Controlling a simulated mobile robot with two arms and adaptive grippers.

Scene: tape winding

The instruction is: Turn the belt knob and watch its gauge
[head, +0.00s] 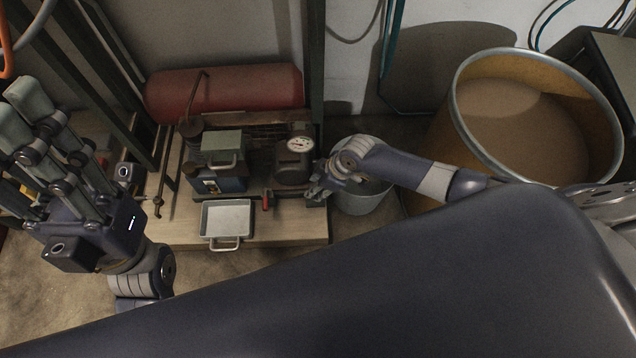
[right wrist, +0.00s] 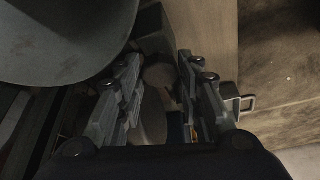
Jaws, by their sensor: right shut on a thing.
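The gauge (head: 299,143) has a round white face with a red mark and sits on top of a dark round housing (head: 291,168) on the bench. Its reading is too small to tell. My right gripper (head: 317,190) is at the right side of this housing, low near the bench edge. In the right wrist view its fingers (right wrist: 159,62) are closed around a dark grey round knob (right wrist: 158,76). In the head view the gripper hides the knob. My left gripper (head: 18,105) is raised at the far left, fingers apart and empty, away from the bench.
A grey metal tray (head: 228,219) lies at the bench front (head: 285,232). A small box machine (head: 222,150) stands left of the gauge, a red tank (head: 225,92) behind. A grey bucket (head: 362,204) stands close beside my right gripper. A large drum (head: 457,110) stands right.

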